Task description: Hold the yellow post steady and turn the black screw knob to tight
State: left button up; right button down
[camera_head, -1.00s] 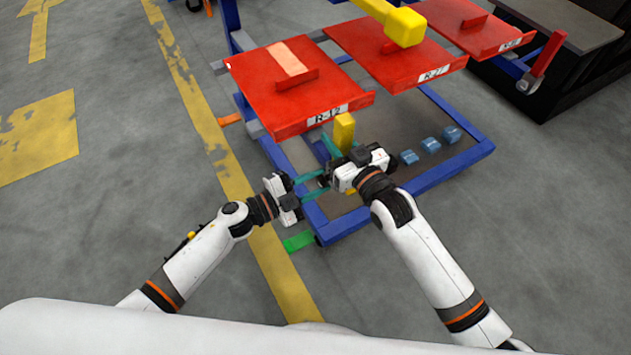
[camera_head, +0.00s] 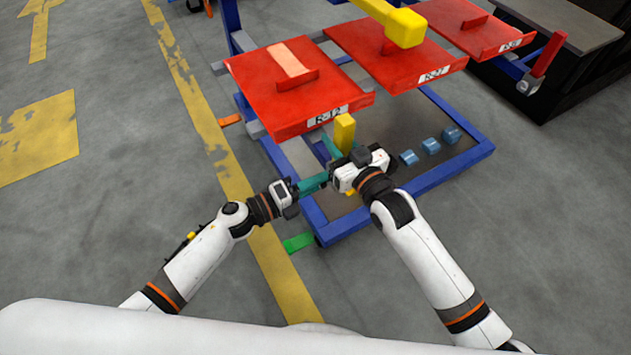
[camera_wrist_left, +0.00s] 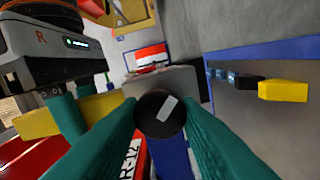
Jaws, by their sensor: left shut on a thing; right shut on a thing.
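The yellow post (camera_head: 344,132) stands in front of the red R-12 panel. My right gripper (camera_head: 331,147) is shut on it; in the left wrist view the right gripper's teal fingers (camera_wrist_left: 68,115) lie across the yellow post (camera_wrist_left: 38,122). The black screw knob (camera_wrist_left: 160,114) is a round cap with a slanted light-grey mark, seen end-on between the fingers of my left gripper (camera_wrist_left: 160,128). My left gripper is shut on it. In the head view the left gripper (camera_head: 322,182) sits just below the right one, and the knob is hidden there.
Several small blue blocks (camera_head: 431,146) lie on the frame's grey base. A green foot (camera_head: 299,242) sticks out at the lower left. The floor at left is open.

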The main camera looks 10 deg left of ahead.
pick_arm(q)
jog(key=shift+s+m, duration=0.1)
jog(key=shift+m, duration=4.5)
jog(key=o, duration=0.9)
jog(key=shift+o, duration=0.2)
jog(key=shift+a, duration=0.1)
jog(key=v, duration=1.2)
